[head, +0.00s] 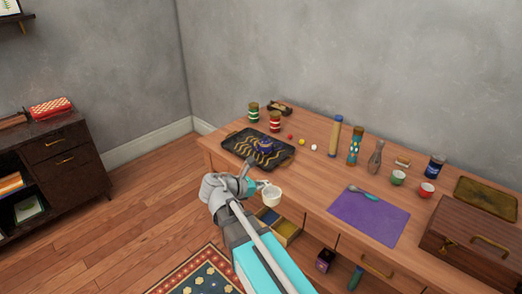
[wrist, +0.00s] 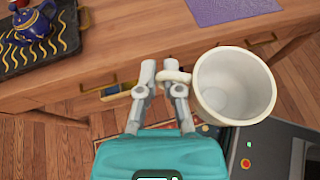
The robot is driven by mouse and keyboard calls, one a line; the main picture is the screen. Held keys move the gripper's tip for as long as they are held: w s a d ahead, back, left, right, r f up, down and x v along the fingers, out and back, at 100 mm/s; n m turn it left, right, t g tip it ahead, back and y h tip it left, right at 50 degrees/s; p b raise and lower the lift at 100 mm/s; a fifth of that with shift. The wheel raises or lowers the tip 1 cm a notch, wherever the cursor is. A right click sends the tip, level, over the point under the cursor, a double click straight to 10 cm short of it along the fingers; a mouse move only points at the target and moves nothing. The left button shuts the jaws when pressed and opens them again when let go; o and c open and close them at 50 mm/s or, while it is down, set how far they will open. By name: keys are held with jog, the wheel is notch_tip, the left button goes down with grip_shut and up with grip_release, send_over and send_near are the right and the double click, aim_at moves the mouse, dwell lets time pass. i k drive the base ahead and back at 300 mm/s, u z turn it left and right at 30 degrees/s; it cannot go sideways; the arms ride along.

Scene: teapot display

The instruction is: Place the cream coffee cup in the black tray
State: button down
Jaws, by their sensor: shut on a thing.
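The cream coffee cup (head: 271,195) hangs in the air just off the front edge of the table. In the wrist view the cup (wrist: 235,85) is upright with its open mouth toward the camera. My gripper (wrist: 163,78) is shut on its handle. In the head view my gripper (head: 256,185) is at the cup's left side. The black tray (head: 236,148) lies on the left part of the table, beyond the gripper. It has yellow wavy lines and also shows at the upper left of the wrist view (wrist: 24,62). A blue-purple teapot (head: 266,146) stands on the tray.
Striped jars (head: 275,121) and small coloured balls (head: 302,142) stand behind and right of the tray. A purple mat (head: 368,217) with a spoon lies to the right. An open drawer (head: 287,230) sticks out below the table edge. The tray's left part looks bare.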

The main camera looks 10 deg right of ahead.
aim_at(250, 139)
jog(key=u, duration=0.05)
jog(key=i, duration=1)
jog(key=z, duration=0.05)
